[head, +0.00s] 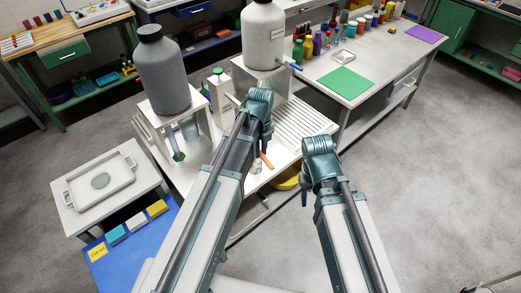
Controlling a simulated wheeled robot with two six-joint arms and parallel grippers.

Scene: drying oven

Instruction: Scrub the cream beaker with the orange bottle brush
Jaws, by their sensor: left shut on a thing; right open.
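My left gripper (262,147) points down over the white bench, partly hidden by its own wrist. It is shut, and the orange bottle brush (266,160) shows as a short tilted orange stick right at its tips. A small cream beaker (256,168) is just below and left of the orange stick, partly hidden by my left arm. I cannot tell whether brush and beaker touch. My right gripper (304,198) is open and empty, hanging over the floor to the right of the bench.
A grey bottle (166,75) and a white bottle (263,38) stand on raised stands on the bench. A slatted rack (290,120) lies at right. A white tray (123,187) rests on a side table at left. The floor at right is clear.

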